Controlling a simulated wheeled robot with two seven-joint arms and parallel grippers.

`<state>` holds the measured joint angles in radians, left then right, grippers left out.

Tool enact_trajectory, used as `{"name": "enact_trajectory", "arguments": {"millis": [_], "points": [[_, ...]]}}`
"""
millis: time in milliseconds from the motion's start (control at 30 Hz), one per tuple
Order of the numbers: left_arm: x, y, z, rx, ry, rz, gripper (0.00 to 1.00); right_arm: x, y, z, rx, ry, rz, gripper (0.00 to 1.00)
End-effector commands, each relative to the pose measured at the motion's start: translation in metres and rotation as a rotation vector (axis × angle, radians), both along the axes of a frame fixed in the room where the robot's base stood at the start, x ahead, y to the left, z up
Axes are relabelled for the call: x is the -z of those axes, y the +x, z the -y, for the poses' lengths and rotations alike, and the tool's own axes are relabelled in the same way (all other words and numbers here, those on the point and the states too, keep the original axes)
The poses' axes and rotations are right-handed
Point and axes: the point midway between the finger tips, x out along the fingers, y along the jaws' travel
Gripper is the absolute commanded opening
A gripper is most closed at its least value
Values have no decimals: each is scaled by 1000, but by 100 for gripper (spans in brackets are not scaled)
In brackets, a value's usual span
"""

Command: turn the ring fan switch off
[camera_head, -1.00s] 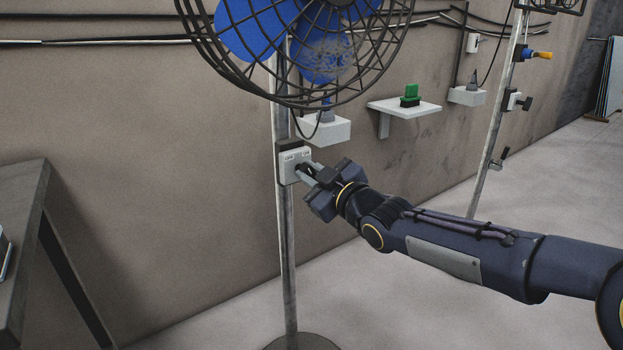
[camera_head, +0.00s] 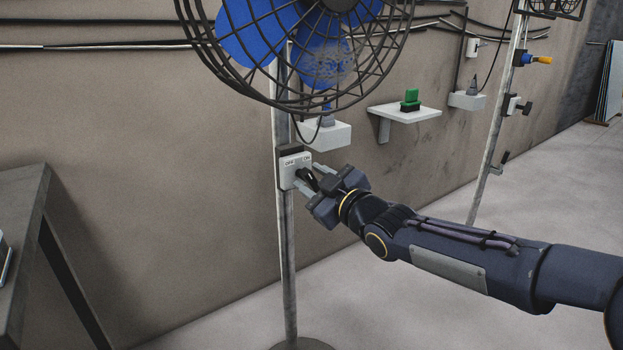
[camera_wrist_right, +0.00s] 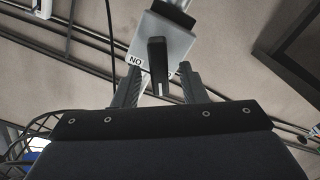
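The switch box (camera_head: 288,171) is a pale plate with OFF at left and ON at right, fixed to the pole (camera_head: 288,262) below the fan (camera_head: 318,62). My right gripper (camera_head: 307,180) is at the plate's front, its fingers spread. In the right wrist view the switch's dark knob (camera_wrist_right: 157,62) stands between the fingers of the right gripper (camera_wrist_right: 159,72), with a gap visible on each side. There the plate (camera_wrist_right: 176,38) appears upside down, with ON at left and OFF mostly hidden behind the knob. My left gripper is not in view.
A wall shelf (camera_head: 425,110) holds a green button (camera_head: 410,97). A pale wall box (camera_head: 325,136) sits behind the fan pole. A second pole (camera_head: 490,150) with knobs stands at right. A dark table (camera_head: 30,200) is at left. Floor between is clear.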

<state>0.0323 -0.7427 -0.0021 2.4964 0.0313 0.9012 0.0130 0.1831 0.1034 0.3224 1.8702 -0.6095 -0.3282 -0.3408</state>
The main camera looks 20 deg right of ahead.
Motion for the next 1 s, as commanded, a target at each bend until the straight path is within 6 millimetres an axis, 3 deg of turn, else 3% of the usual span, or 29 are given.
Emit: {"name": "enact_trajectory", "arguments": {"millis": [400,1000], "points": [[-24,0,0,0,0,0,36,-2,-60,22,2,-3,0,38],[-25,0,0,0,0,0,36,1,-69,26,9,1,-11,38]]}}
